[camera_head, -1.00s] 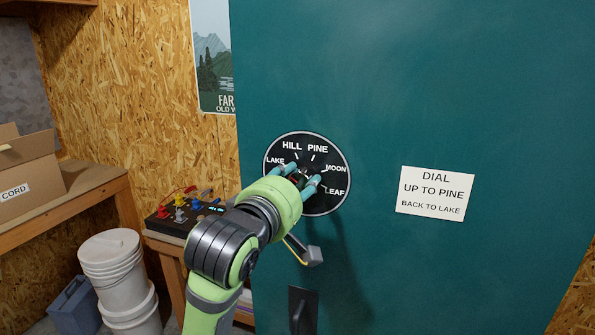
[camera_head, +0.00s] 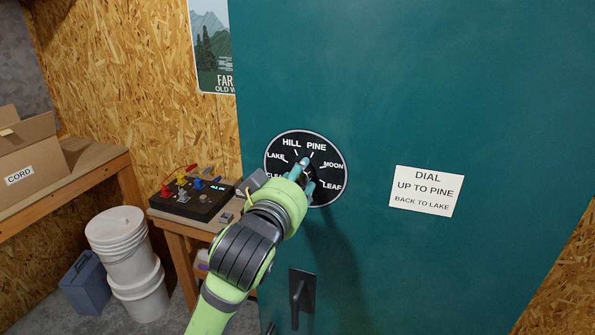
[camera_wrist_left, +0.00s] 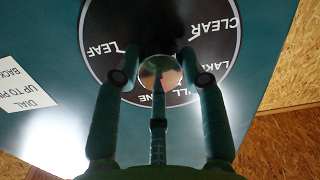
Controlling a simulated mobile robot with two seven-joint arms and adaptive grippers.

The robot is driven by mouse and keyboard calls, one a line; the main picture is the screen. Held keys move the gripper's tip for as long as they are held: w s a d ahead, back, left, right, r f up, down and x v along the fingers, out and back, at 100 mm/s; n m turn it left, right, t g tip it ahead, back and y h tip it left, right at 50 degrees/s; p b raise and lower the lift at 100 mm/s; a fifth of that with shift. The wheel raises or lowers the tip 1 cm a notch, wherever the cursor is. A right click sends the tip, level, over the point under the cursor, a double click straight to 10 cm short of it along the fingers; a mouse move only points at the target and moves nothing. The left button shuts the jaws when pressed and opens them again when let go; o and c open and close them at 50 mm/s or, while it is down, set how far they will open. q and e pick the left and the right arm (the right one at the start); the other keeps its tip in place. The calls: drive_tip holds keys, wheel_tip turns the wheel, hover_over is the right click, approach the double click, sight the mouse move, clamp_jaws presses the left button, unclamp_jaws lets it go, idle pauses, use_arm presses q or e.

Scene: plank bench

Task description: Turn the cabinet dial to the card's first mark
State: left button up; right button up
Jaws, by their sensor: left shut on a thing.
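The dial's black disc (camera_head: 332,150) is on the teal cabinet door (camera_head: 420,80), with the words CLEAR, LAKE, HILL, PINE, MOON and LEAF around it. My left gripper (camera_head: 306,174) is shut on the round knob at its middle. In the left wrist view the metallic knob (camera_wrist_left: 160,74) sits between the fingers. A reddish mark shows on the knob's face, toward the HILL and PINE side; the exact mark it points at is unclear. The card (camera_head: 427,191) right of the dial reads DIAL, UP TO PINE, BACK TO LAKE. My right gripper is out of view.
A black door handle (camera_head: 302,298) is below the dial. Left of the cabinet, a control box (camera_head: 190,203) with coloured switches stands on a wooden stand. White buckets (camera_head: 122,240), a grey-blue bin (camera_head: 84,284) and a cardboard box (camera_head: 30,150) are farther left.

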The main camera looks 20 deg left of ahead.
use_arm(q)
drive_tip(key=m, duration=0.2)
drive_tip(key=r+m, duration=0.1)
drive_tip(key=m, duration=0.1)
drive_tip(key=shift+m+t+y, duration=0.3)
idle(0.3)
drive_tip(key=o, duration=1.1)
drive_tip(key=shift+o, duration=0.2)
drive_tip(key=shift+w+f, duration=0.1)
drive_tip(key=shift+f, duration=0.2)
